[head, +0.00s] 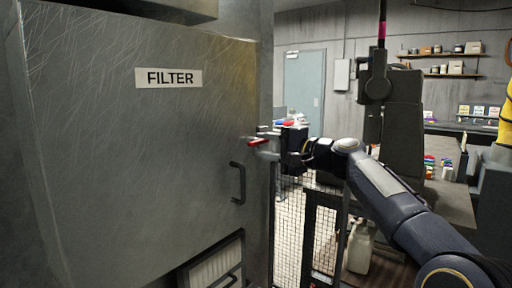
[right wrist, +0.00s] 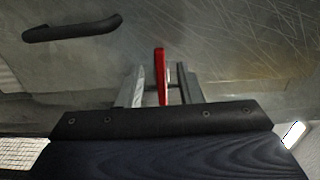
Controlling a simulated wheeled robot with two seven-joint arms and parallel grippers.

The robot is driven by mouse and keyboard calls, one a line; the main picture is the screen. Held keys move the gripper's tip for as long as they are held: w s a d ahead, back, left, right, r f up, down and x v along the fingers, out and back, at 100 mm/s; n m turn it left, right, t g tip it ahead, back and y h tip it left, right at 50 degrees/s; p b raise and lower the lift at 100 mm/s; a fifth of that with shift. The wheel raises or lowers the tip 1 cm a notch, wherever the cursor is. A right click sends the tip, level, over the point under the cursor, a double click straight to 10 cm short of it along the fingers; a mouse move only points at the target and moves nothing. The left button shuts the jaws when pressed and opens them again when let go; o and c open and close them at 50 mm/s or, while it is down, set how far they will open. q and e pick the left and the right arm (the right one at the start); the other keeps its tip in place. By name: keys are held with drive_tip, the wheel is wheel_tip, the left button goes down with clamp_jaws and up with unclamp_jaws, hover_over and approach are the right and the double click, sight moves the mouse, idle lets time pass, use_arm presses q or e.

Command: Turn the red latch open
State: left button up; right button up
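The red latch (head: 257,142) is a small bar at the right edge of the grey filter door (head: 130,150). It also shows in the right wrist view (right wrist: 161,76), where it points up the picture. My right gripper (head: 264,146) is at the latch, its arm coming in from the right. In the right wrist view its fingers (right wrist: 161,88) stand on either side of the latch, with a gap visible on the left side. The gripper looks open around it. Whether a finger touches the latch is unclear. My left gripper is out of view.
A black handle (head: 238,183) sits on the door below the latch and shows at upper left in the right wrist view (right wrist: 72,28). A wire mesh panel (head: 290,225) stands below my right gripper. A white jug (head: 359,248) is on the floor. Shelves (head: 440,62) hang on the back wall.

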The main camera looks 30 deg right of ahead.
drive_tip(key=v, duration=0.4)
drive_tip(key=shift+a, duration=0.1)
idle(0.3)
drive_tip(key=s+a+f+n+g+h, duration=0.1)
drive_tip(key=s+a+f+n+g, duration=0.4)
drive_tip(key=s+f, duration=0.6)
drive_tip(key=s+a+f+n+g+h, duration=0.1)
drive_tip(key=s+a+f+n+g, duration=0.15)
drive_tip(key=s+a+f, duration=0.8)
drive_tip(key=s+a+f+n+g+h, duration=0.1)
drive_tip(key=s+a+f+n+g, duration=0.2)
drive_tip(key=s+f, duration=0.85)
drive_tip(key=w+r+n+p, duration=0.1)
drive_tip(key=w+r+p, duration=0.2)
drive_tip(key=r+p, duration=0.9)
drive_tip(key=p, duration=0.4)
drive_tip(key=shift+d, duration=0.3)
drive_tip(key=shift+w+g, duration=0.1)
drive_tip(key=shift+g, duration=0.15)
